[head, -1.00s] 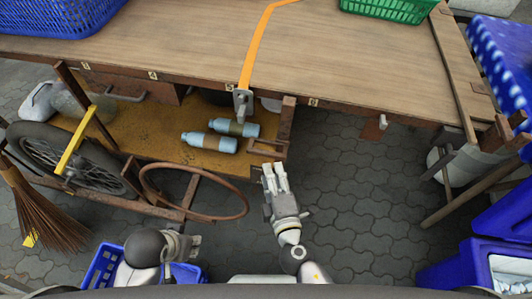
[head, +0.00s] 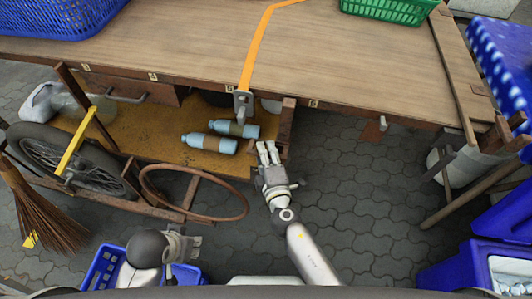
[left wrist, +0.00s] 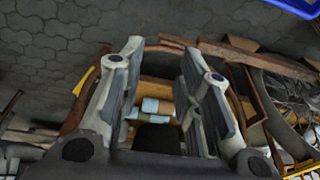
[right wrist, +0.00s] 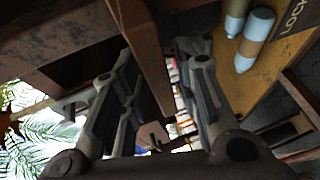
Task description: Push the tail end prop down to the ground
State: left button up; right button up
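A brown post (head: 287,124) stands at the right end of the cart's lower shelf, under the tabletop; it may be the tail end prop, though I cannot be sure. My right gripper (head: 268,150) is just below and left of it in the head view. In the right wrist view a long brown bar (right wrist: 147,48) runs between the spread fingers of my right gripper (right wrist: 155,60); contact cannot be told. My left gripper (left wrist: 160,65) has its fingers apart and nothing gripped; in the head view it is low, near the blue crate.
Blue bottles (head: 210,143) lie on the yellow shelf (head: 170,140). A rusty ring (head: 195,218) and a wheel (head: 60,160) are left. The wooden tabletop (head: 350,70) overhangs. A blue bin (head: 450,270) stands right; paving (head: 350,190) between is clear.

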grip_shut()
jog(key=shift+f, duration=0.1)
